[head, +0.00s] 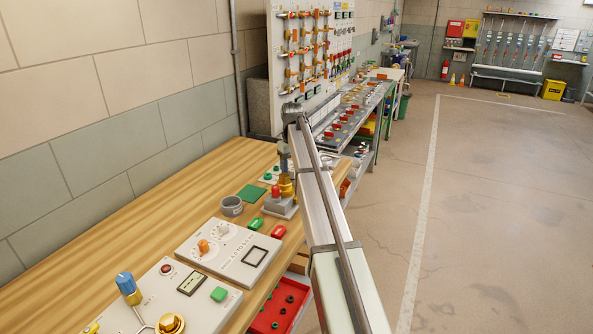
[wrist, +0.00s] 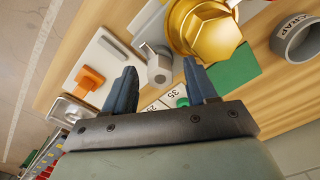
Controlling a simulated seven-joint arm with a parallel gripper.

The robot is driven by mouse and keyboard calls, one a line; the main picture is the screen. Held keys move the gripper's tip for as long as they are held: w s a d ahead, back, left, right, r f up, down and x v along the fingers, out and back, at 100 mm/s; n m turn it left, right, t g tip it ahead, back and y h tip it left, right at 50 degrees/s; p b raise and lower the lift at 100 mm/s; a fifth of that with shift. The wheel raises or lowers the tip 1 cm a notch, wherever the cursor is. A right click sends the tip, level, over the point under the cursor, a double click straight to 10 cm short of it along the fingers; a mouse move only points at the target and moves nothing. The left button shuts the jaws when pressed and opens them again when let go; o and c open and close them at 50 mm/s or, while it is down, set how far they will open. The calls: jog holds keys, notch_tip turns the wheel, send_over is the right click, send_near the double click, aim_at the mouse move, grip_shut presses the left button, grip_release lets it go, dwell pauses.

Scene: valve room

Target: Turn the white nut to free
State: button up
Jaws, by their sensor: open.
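In the wrist view a pale grey-white hex nut (wrist: 158,71) shows between my open blue fingertips. I take it for the white nut; it sits at the end of a short grey piece beside a large brass hex fitting (wrist: 208,28). My gripper (wrist: 160,66) is open, with one finger on each side of the nut in the picture; I cannot tell whether they touch it. In the head view my gripper (head: 284,158) is over a brass fitting (head: 286,187) on a grey base (head: 283,207). The nut cannot be made out there.
A grey cup marked SCRAP (wrist: 301,40) and a green mat (wrist: 235,68) lie close by. An orange handle (wrist: 90,78) sits on a white plate. Nearer along the wooden bench (head: 90,250) are a panel with an orange knob (head: 203,246) and one with a blue knob (head: 126,283).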

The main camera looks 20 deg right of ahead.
jog(key=m, duration=1.6)
notch_tip(320, 180, up, 13)
jog(key=s+d+f+m, duration=0.1)
jog(key=s+d+f, duration=0.2)
jog(key=d+f, duration=0.6)
jog(key=s+d+f+m, duration=0.1)
jog(key=s+d+f, duration=0.2)
jog(key=d+f, duration=0.6)
jog(key=s+d+f+m, duration=0.1)
jog(key=s+d+f, duration=0.3)
jog(key=d+f, duration=0.5)
jog(key=shift+d+f+h, duration=0.25)
jog(key=shift+d+h, duration=0.05)
jog(key=shift+h, duration=0.1)
dwell(0.3)
dwell(0.6)
